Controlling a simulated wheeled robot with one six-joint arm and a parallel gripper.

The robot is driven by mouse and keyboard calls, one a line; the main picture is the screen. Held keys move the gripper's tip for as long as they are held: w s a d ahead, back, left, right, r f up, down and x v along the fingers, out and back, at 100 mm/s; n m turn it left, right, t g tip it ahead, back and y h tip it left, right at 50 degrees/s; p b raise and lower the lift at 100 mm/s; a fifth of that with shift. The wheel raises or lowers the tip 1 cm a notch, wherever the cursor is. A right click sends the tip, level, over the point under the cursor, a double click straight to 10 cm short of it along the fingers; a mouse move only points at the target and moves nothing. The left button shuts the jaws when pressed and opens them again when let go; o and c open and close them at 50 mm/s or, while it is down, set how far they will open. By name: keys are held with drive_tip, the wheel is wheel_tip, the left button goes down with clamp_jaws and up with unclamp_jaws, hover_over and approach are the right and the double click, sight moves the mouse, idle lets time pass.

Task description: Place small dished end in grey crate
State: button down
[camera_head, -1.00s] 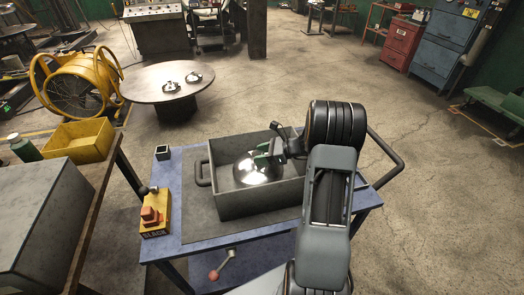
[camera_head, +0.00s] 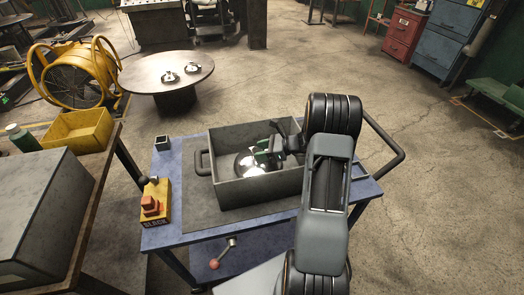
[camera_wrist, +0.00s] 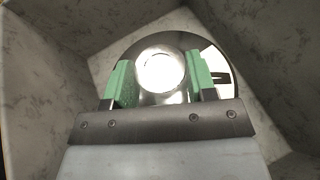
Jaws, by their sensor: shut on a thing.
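The small dished end (camera_head: 245,163) is a shiny, mirror-like metal dome. It is inside the grey crate (camera_head: 258,189), below the rim line in the head view. In the wrist view the dished end (camera_wrist: 160,105) shows between and behind the green fingers, with the crate walls around it. My gripper (camera_head: 264,158) reaches down into the crate and is shut on the dished end; its two green fingers show in the wrist view (camera_wrist: 160,82). Whether the dished end touches the crate floor is hard to tell.
The crate stands on a blue cart (camera_head: 205,229). A round table (camera_head: 140,75) beyond holds two shiny pieces (camera_head: 181,72).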

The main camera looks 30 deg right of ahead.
drive_tip(key=shift+c, duration=2.2)
unclamp_jaws()
drive_tip(key=shift+s+f, duration=0.15)
drive_tip(key=shift+f, duration=0.15)
